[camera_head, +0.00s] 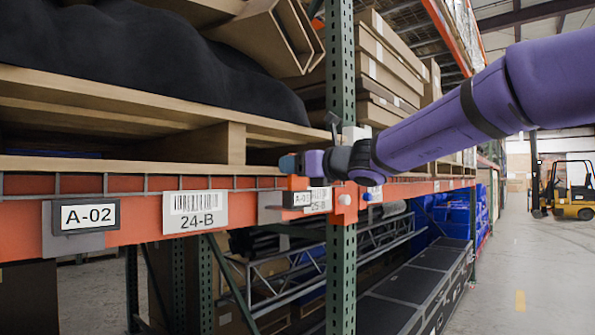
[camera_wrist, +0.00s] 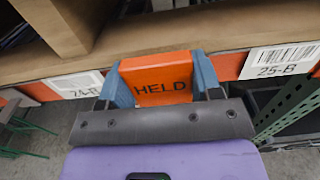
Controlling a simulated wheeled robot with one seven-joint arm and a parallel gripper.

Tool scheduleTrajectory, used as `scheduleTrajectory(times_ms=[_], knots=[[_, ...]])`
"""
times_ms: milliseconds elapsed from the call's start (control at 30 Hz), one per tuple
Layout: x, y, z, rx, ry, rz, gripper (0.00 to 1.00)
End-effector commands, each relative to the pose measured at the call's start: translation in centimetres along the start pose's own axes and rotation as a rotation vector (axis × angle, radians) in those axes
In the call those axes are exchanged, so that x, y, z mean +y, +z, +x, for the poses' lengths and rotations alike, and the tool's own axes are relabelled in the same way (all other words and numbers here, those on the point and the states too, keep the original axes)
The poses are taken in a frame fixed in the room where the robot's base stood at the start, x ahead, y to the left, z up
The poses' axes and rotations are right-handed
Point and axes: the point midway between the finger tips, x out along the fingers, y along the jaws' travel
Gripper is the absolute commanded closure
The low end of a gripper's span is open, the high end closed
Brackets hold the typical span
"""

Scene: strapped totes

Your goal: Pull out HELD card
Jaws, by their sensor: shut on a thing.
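The HELD card (camera_wrist: 160,85) is an orange card with dark lettering, seen in the wrist view between the two blue fingers of my gripper (camera_wrist: 160,70). The fingers press on its left and right sides. In the head view my gripper (camera_head: 291,165) is at the orange shelf beam, and a small part of the orange card (camera_head: 297,184) shows beneath it. Just below is a small dark tag marked A-03 (camera_head: 296,199) on a grey mount. I cannot tell whether the card's lower end is still in a holder; my gripper hides it in the wrist view.
The orange beam carries an A-02 tag (camera_head: 86,216), a 24-B label (camera_head: 194,212) and a 25-B label (camera_wrist: 279,60). A green perforated upright (camera_head: 341,270) stands beside my gripper. A wooden pallet (camera_head: 180,145) lies above. The aisle (camera_head: 510,270) at right is clear, with a yellow forklift (camera_head: 570,195) far off.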

Motion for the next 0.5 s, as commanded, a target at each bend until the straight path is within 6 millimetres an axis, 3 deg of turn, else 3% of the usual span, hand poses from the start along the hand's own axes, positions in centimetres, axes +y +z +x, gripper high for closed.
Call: scheduleTrajectory(times_ms=[500], knots=[[0.0,1.8,0.0,-0.001,0.0,-0.001,0.7]])
